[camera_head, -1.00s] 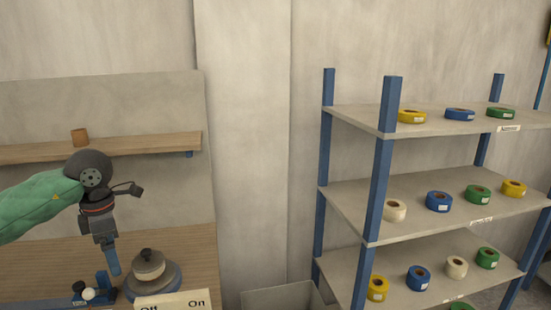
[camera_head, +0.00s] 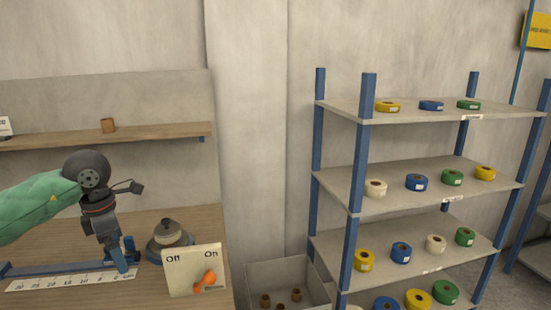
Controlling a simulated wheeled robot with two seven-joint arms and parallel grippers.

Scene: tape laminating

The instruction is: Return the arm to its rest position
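My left arm, in a green sleeve, comes in from the left in the head view. My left gripper (camera_head: 124,262) points down over the workbench (camera_head: 190,217), in front of the end of a blue ruler fixture (camera_head: 60,268). Its fingertips overlap the blue block there, so I cannot tell whether it is open or shut, or touching it. My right arm and gripper are not in view.
A round grey device (camera_head: 168,240) and an Off/On switch panel (camera_head: 193,270) with an orange lever stand right of my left gripper. A grey bin (camera_head: 290,270) holds small brown cores. A shelf rack (camera_head: 357,150) with coloured tape rolls stands right.

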